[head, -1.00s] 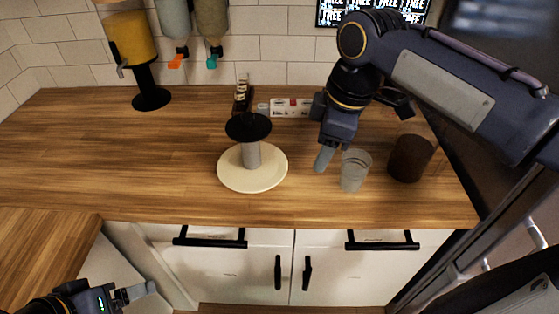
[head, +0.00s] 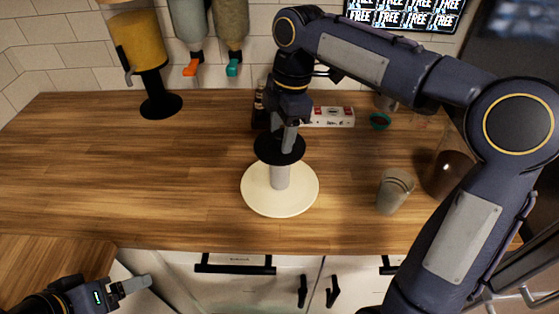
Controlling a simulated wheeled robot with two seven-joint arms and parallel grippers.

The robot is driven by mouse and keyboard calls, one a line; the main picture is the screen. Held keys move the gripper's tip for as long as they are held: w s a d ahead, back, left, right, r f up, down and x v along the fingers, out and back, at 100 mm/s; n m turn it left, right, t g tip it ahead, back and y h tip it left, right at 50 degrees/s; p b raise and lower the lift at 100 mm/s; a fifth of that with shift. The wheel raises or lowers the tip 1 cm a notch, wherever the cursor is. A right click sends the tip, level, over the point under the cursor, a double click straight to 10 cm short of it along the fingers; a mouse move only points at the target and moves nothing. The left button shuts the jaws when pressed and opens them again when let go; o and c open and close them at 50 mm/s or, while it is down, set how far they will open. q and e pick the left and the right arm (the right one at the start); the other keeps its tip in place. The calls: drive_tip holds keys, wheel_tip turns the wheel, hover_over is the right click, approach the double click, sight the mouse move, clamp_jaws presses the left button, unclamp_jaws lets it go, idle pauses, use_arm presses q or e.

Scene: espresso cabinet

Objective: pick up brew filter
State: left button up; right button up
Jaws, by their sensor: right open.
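What I take for the brew filter is the piece with a flat black round top (head: 270,149) and a grey stem (head: 280,178). It stands upright on a round cream plate (head: 258,204) on the wooden counter. My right gripper (head: 289,137) is over the black top, pointing down, with its jaws open. The fingers overlap the top in the picture; I cannot tell if they touch it. My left gripper (head: 130,287) is low at the bottom left, away from the counter items; its jaw gap is unclear.
A clear cup (head: 395,190) and a dark-filled jar (head: 444,176) stand to the right. A dispenser with yellow contents (head: 137,41) stands back left. The left counter (head: 130,165) is clear.

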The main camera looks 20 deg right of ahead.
drive_tip(key=shift+f, duration=0.1)
drive_tip(key=shift+c, duration=0.2)
clamp_jaws()
